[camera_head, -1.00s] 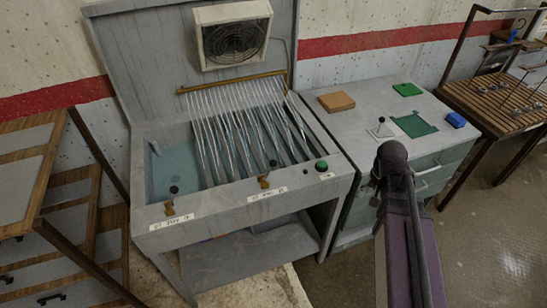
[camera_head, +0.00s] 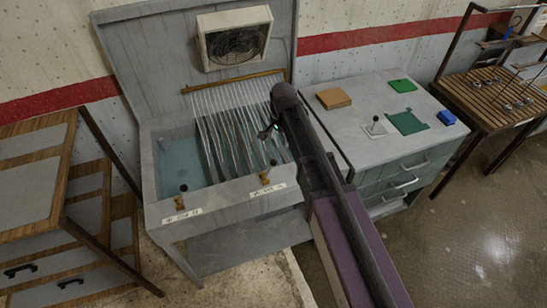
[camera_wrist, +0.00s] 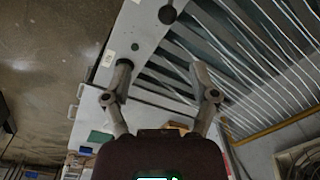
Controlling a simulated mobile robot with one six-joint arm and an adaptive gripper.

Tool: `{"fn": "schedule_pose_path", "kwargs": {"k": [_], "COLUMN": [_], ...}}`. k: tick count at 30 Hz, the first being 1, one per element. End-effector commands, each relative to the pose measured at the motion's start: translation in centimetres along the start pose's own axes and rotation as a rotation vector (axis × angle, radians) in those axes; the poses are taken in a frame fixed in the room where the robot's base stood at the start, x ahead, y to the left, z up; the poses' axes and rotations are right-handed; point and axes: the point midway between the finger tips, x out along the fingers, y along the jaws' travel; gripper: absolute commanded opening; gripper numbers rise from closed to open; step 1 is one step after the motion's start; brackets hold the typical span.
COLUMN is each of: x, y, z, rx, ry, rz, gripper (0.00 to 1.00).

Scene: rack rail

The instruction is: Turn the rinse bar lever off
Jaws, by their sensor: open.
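Water streams fall from a brass rinse bar (camera_head: 232,83) at the back of a grey sink. Two brass levers with dark knobs stand on the sink's front ledge, a left lever (camera_head: 181,200) and a right lever (camera_head: 265,178). Each has a white label below it, too small to read, so I cannot tell which is the rinse bar lever. My gripper (camera_head: 266,133) is over the sink's right part, behind the right lever and apart from it. In the wrist view my gripper (camera_wrist: 161,65) is open and empty, with a dark lever knob (camera_wrist: 167,15) beyond its fingers.
The sink (camera_head: 155,215) has a tall back panel with a fan (camera_head: 236,40). A grey drawer cabinet (camera_head: 355,145) to the right carries a brown block (camera_head: 333,98), green pieces and a blue block (camera_head: 446,117). A wooden rack (camera_head: 490,95) stands far right; wooden shelving (camera_head: 40,200) is at left.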

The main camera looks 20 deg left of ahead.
Motion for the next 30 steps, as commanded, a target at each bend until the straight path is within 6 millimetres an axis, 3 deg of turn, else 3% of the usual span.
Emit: {"fn": "schedule_pose_path", "kwargs": {"k": [4,17,30], "x": [-0.4,-0.2,2.1], "y": [-1.2,-1.2,-1.1], "z": [0.5,0.5,0.5], "rx": [0.006,0.006,0.006], "ry": [-0.001,-0.001,-0.001], "rz": [-0.001,-0.001,-0.001], "gripper": [0.76,0.76,0.76]}}
